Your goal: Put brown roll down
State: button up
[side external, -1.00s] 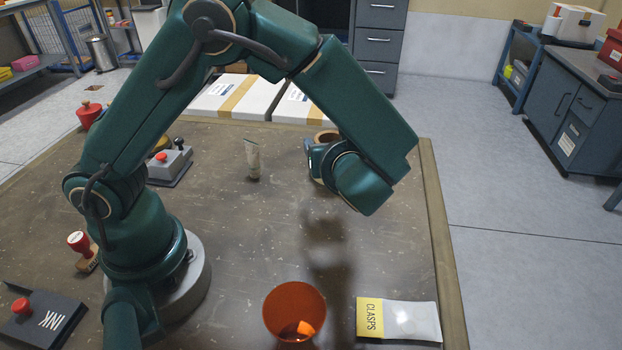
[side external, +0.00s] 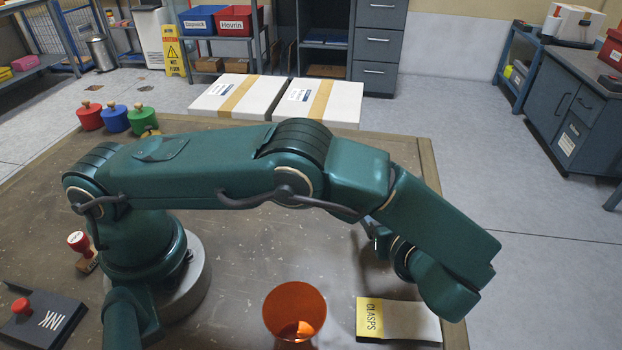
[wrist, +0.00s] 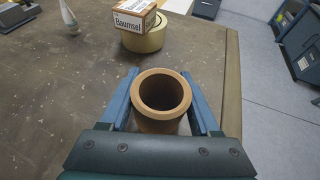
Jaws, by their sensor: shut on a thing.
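The brown roll (wrist: 161,124) is a hollow cylinder, standing upright between the two blue fingers of my gripper (wrist: 161,92) in the wrist view. The gripper is shut on it, one finger on each side. I look down into its open top. Its bottom is hidden, so I cannot tell whether it touches the table (wrist: 60,100). In the side view my gripper (side external: 376,238) is low over the right part of the table, mostly behind my arm, and the roll is hidden.
An orange cup (side external: 294,312) and a yellow-and-white CLASPS packet (side external: 398,320) are at the near edge. A lettered box (wrist: 134,15) sits at a tan tape roll (wrist: 145,41); a pale tube (wrist: 68,14) stands left of them. The table's right edge is close.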

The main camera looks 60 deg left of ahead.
jog(key=shift+f, duration=1.85)
jog(key=shift+f, duration=0.1)
jog(key=o, duration=1.4)
jog(key=shift+c, duration=0.2)
